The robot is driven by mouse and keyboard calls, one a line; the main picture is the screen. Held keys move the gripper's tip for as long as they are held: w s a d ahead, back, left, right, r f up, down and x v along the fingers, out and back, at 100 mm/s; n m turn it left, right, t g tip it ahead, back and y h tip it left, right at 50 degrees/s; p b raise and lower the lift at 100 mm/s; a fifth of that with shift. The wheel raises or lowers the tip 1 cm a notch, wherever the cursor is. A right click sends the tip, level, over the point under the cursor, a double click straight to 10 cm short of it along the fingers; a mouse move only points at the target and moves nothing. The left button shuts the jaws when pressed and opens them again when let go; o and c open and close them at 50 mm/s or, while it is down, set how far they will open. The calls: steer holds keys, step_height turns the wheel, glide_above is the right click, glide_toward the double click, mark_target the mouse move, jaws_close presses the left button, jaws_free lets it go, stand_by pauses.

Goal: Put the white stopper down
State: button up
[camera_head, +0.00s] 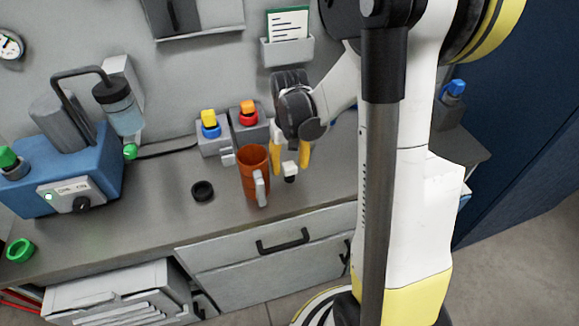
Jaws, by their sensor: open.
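The white stopper (290,168) has a pale top and a dark lower part. It is at the counter on the right of the orange-brown mug. My gripper (291,163) points down over it with its two yellow fingers apart, one on each side of the stopper. The fingers look clear of it, though contact is hard to tell at this size. The stopper seems to stand upright on the counter (225,216).
The mug (254,162) stands close left of my gripper. A black ring (203,191) and a green ring (20,250) lie on the counter. Two holders with yellow-blue (209,123) and red (248,112) stoppers stand behind. A blue machine (75,165) fills the left.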

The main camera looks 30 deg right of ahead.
mark_target(289, 165)
step_height(289, 165, up, 11)
steer(key=p, duration=0.4)
steer(key=s+a+r+n+t, duration=0.3)
steer(key=s+a+r+t, duration=0.4)
steer(key=s+a, duration=0.4)
steer(key=shift+a+r, duration=0.9)
steer(key=shift+a, duration=0.25)
steer(key=shift+d, duration=0.1)
